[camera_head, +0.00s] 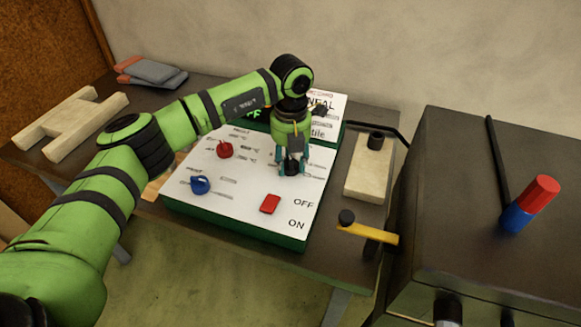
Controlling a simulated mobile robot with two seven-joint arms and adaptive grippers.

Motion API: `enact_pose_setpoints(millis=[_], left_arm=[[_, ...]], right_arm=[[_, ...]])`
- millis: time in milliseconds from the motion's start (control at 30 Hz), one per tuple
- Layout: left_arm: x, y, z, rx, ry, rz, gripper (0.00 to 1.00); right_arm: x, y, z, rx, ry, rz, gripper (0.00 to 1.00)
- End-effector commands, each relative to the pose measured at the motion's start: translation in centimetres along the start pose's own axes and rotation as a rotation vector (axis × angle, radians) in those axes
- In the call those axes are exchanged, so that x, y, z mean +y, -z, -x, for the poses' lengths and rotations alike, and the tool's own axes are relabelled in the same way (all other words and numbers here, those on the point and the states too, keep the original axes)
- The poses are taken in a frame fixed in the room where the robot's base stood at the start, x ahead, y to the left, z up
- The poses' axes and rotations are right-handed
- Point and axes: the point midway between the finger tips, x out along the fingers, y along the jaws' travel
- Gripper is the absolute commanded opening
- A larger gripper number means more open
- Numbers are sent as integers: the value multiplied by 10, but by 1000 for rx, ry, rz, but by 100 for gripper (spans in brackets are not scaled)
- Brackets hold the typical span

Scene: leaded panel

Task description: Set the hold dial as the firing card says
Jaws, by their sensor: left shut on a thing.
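A white control panel (238,188) with a green edge lies on the dark table. It has a red dial (225,149), a blue dial (200,185) and a red switch (270,204) near OFF and ON labels. My left gripper (291,167) points down at the panel's right part and is shut on a dark dial there, mostly hidden between the fingers. The firing card (325,128) stands at the panel's back; my arm covers much of it, leaving "NEAL" and "tile" readable. The small print on the panel is too blurred to read. My right gripper is not in view.
A dark box (470,180) with a yellow-handled lever (370,233) stands at the right; a red and blue cylinder (530,204) is on top. A pale block (369,170) lies beside the panel. Wooden bars (70,125) and folded cloths (150,72) lie at the left.

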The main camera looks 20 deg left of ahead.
Motion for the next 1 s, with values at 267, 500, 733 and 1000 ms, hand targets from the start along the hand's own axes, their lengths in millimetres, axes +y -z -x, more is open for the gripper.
enact_pose_setpoints(millis=[267, 500, 733, 1000], left_arm=[[0, -5, 2, -21, -1, -256, 7], [-1, -5, 3, -22, -1, -485, 7], [-3, -4, 3, -23, -2, -705, 7], [-4, -3, 4, -22, -4, -948, 7]], right_arm=[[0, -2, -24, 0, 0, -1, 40], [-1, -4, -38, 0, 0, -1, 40], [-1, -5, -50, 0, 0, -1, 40], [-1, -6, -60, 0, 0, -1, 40]])
